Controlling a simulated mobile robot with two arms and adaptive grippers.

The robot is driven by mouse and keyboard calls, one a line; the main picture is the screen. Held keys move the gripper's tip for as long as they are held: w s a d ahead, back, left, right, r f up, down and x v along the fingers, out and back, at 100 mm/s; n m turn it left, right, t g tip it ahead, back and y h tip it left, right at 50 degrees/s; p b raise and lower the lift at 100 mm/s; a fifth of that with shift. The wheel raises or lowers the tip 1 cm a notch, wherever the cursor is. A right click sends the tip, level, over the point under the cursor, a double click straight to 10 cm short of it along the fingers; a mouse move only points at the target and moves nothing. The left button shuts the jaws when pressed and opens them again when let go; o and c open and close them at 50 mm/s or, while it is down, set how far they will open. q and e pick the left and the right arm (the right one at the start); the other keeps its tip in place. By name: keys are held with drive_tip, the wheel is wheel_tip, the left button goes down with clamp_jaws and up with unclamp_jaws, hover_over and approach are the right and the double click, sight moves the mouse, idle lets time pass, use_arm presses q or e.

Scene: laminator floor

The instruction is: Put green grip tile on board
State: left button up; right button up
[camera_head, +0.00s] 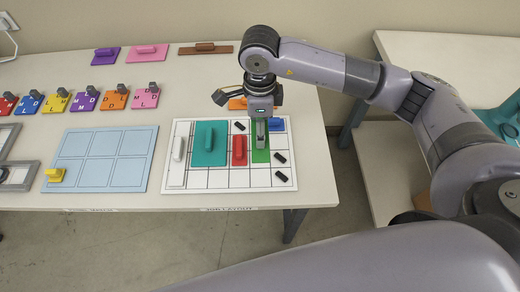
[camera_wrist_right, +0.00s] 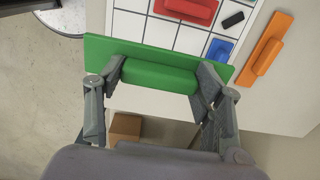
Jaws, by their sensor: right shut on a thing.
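The green grip tile (camera_head: 260,156) is a flat green plate with a raised green grip. My right gripper (camera_head: 262,127) is shut on that grip, and the tile shows over the right half of the board, just right of a red tile. In the right wrist view the fingers (camera_wrist_right: 160,76) clasp both ends of the green grip (camera_wrist_right: 160,72). The white board (camera_head: 221,179) has a black grid and lies at the table's front right. The tile hides part of it, and I cannot tell how far the tile is above it. My left gripper is not in view.
On the board are a white tile (camera_head: 178,160), a teal tile (camera_head: 210,157), the red tile (camera_head: 239,155), a blue tile (camera_head: 277,124) and small black pieces (camera_head: 281,157). An orange tile (camera_wrist_right: 267,48) lies beyond the board. A light-blue board (camera_head: 103,158) is at left.

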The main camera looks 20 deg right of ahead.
wheel_tip(320, 180, down, 12)
drive_tip(key=shift+f+p, duration=0.15)
drive_tip(key=shift+p, duration=1)
drive_tip(key=shift+f, duration=0.15)
drive_tip(key=shift+f+b, duration=0.2)
drive_tip(key=shift+b, duration=0.1)
drive_tip(key=o, duration=1.6)
drive_tip(key=shift+c, duration=0.2)
drive_tip(key=shift+r, duration=0.2)
